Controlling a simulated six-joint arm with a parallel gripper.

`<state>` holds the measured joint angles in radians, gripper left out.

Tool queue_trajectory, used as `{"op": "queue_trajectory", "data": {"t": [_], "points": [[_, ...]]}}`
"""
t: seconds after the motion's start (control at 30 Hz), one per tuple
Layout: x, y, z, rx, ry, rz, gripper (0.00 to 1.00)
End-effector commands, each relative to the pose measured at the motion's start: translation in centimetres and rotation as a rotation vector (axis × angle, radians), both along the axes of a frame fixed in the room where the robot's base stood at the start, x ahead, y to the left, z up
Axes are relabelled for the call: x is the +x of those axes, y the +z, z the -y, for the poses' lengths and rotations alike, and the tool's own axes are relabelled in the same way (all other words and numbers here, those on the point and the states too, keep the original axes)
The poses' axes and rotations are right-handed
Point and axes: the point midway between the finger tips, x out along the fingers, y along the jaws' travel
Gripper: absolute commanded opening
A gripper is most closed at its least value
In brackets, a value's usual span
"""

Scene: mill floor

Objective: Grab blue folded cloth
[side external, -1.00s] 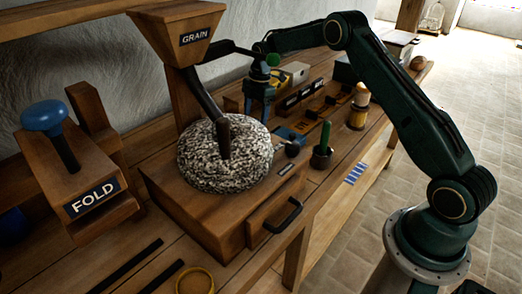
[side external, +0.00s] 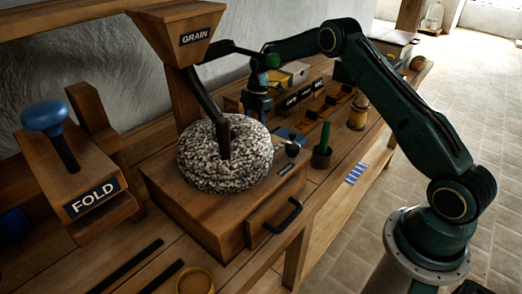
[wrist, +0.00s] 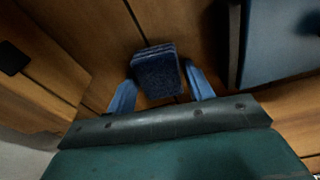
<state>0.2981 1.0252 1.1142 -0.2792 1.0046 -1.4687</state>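The blue folded cloth (wrist: 158,75) shows in the wrist view as a small dark blue stack with layered edges on the wooden bench. My gripper (wrist: 160,82) is open, with one light blue finger on each side of the cloth and a visible gap on both sides. How far the fingertips are above the bench is not clear. In the side view my gripper (side external: 257,108) is low over the bench, behind the millstone. The cloth cannot be made out there.
The speckled millstone (side external: 224,152) and grain hopper (side external: 176,32) stand left of my gripper. A blue-grey block (wrist: 280,42) lies to the right in the wrist view.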

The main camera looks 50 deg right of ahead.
Motion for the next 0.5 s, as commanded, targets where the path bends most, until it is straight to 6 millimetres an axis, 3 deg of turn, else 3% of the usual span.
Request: {"op": "queue_trajectory", "data": {"t": [0.03,0.13,0.5], "points": [[0.01,0.02,0.00,0.000,0.000,0.000,0.42],[0.00,0.02,0.00,0.000,0.000,0.000,0.22],[0.03,0.32,0.01,0.000,0.000,0.001,0.21]]}}
